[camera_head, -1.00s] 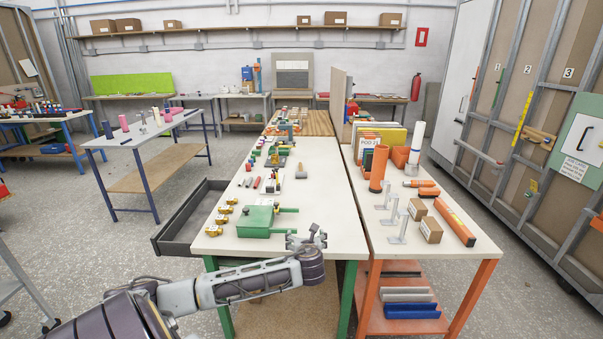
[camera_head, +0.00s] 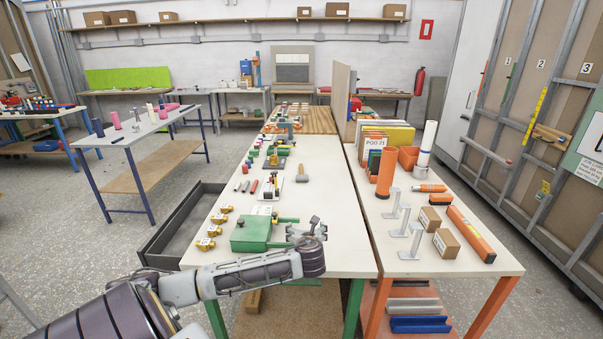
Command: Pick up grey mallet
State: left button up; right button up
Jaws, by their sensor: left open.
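The mallet (camera_head: 302,177) lies on the white tabletop (camera_head: 325,200) of the middle bench, right of a small white tool stand (camera_head: 270,187). It looks small, with a greyish-tan head and a short handle. My left gripper (camera_head: 307,232) is open and empty over the near end of this bench, just right of a green metal box (camera_head: 251,233). The mallet is farther back, apart from the gripper. My right gripper is out of view.
Several brass fittings (camera_head: 215,230) line the bench's left edge. An open grey drawer (camera_head: 180,225) juts out to the left. The orange-legged bench on the right holds orange tubes (camera_head: 385,172), brackets and cardboard boxes (camera_head: 446,243). The white tabletop between gripper and mallet is clear.

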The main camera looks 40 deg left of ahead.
aim_at(300, 178)
jog(key=i+j, duration=0.3)
jog(key=j, duration=0.15)
jog(key=i+j, duration=0.6)
jog(key=j, duration=0.25)
